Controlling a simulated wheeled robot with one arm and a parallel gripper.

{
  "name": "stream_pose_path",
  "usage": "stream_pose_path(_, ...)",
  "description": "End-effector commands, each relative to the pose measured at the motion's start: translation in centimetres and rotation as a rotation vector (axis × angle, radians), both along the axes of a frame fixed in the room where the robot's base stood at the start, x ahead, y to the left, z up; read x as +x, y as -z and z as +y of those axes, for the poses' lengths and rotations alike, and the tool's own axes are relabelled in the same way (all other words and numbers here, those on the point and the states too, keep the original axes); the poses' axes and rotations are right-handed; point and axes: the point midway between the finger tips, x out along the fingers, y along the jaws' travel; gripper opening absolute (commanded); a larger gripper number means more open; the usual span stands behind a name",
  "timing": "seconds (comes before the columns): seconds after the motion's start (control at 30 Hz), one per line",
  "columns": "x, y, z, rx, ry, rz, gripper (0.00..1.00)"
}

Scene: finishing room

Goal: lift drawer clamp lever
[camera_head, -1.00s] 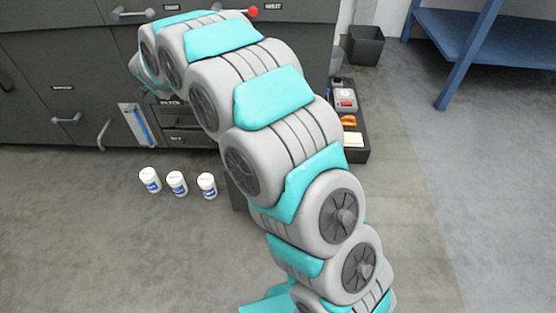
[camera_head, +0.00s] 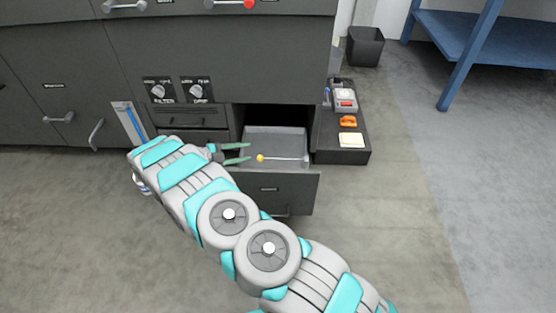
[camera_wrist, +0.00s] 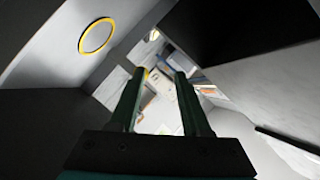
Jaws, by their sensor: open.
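The drawer (camera_head: 269,188) stands pulled out of the dark cabinet, with a light grey inside. A thin pale lever (camera_head: 284,159) with a yellow ball end (camera_head: 260,158) lies about level across the drawer opening, ball to the left. My gripper (camera_head: 249,152) is open, its two teal fingers pointing right, just left of and slightly above the ball. I see no contact, but cannot tell the exact gap. In the wrist view, my open gripper (camera_wrist: 163,74) has nothing clearly between its fingers. A small yellow patch shows by the left fingertip; I cannot tell what it is.
A black tray (camera_head: 342,128) with small items stands right of the drawer. A bin (camera_head: 365,46) and blue bench (camera_head: 473,38) are farther right. The right floor is clear.

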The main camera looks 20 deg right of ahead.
Motion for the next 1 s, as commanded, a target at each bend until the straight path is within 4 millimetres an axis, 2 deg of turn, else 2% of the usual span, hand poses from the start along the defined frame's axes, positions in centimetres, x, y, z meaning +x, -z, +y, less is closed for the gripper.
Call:
stream_pose_path(0.03, -1.0, 1.1, -0.6, -0.014, 0.042, -0.002, 0.47)
stream_pose_path(0.1, -2.1, 1.5, -1.1, -0.032, 0.090, -0.007, 0.47)
stream_pose_path(0.23, -3.0, 2.0, -3.0, -0.047, 0.159, -0.041, 0.47)
stream_pose_path(0.37, -3.1, 2.1, -4.2, -0.051, 0.169, -0.046, 0.47)
stream_pose_path(0.7, -2.9, 3.2, -9.1, -0.049, 0.166, -0.044, 0.47)
stream_pose_path(1.0, -2.9, 3.6, -10.7, -0.050, 0.164, -0.044, 0.47)
